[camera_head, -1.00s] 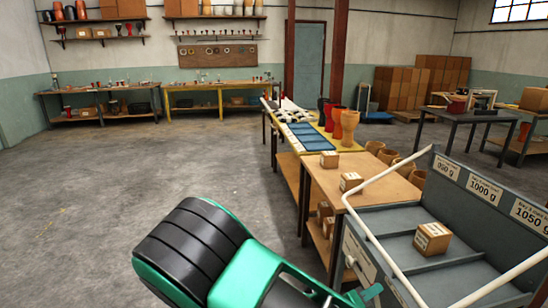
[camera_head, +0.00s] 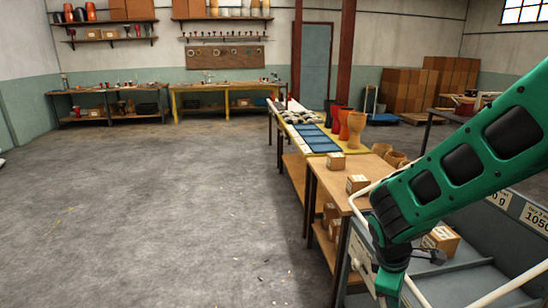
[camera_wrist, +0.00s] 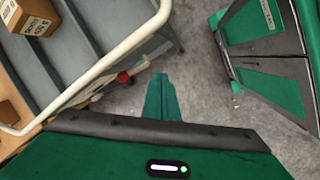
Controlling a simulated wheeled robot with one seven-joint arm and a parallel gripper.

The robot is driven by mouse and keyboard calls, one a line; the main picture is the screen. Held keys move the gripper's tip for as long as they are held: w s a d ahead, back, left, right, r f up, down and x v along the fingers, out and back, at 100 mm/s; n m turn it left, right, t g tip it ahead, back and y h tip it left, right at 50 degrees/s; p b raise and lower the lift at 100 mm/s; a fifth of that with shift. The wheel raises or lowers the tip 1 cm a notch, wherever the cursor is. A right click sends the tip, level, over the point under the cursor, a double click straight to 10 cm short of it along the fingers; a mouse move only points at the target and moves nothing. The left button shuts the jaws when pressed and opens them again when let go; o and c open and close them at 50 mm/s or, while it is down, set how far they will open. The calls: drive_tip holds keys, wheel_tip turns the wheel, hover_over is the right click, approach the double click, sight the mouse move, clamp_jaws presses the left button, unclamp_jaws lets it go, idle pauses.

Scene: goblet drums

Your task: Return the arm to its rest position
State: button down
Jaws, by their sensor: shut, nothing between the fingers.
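My green arm (camera_head: 470,155) reaches in from the right edge of the head view, bent so its wrist points down. My gripper shows in the wrist view (camera_wrist: 161,90), its green fingers together and empty above the grey floor. In the head view the wrist is beside the near left corner of the grey trolley, close to its white rail; the fingertips are not clearly seen there. Part of the trolley is hidden behind the arm.
The grey trolley's white rail (camera_wrist: 105,65) runs close left of my gripper. A cardboard box (camera_head: 441,240) lies in the trolley. A wooden table (camera_head: 340,180) with small boxes stands just behind. Open concrete floor (camera_head: 170,210) lies to the left.

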wheel_tip(320, 180, up, 14)
drive_tip(key=s+m+t+y, duration=0.2)
drive_tip(key=m+t+y, duration=0.1)
drive_tip(key=m, duration=0.8)
drive_tip(key=s+d+f+m+g, duration=0.1)
drive_tip(key=s+d+m+g, duration=0.1)
drive_tip(key=s+d, duration=0.3)
drive_tip(key=s+d+m+g, duration=0.2)
drive_tip(key=s+d+m, duration=0.2)
drive_tip(key=s, duration=0.7)
drive_tip(key=shift+s+d+f+m+y, duration=0.3)
drive_tip(key=shift+s+d+f, duration=0.05)
drive_tip(key=shift+d, duration=0.85)
drive_tip(key=shift+w+f, duration=0.25)
drive_tip(key=shift+w, duration=0.45)
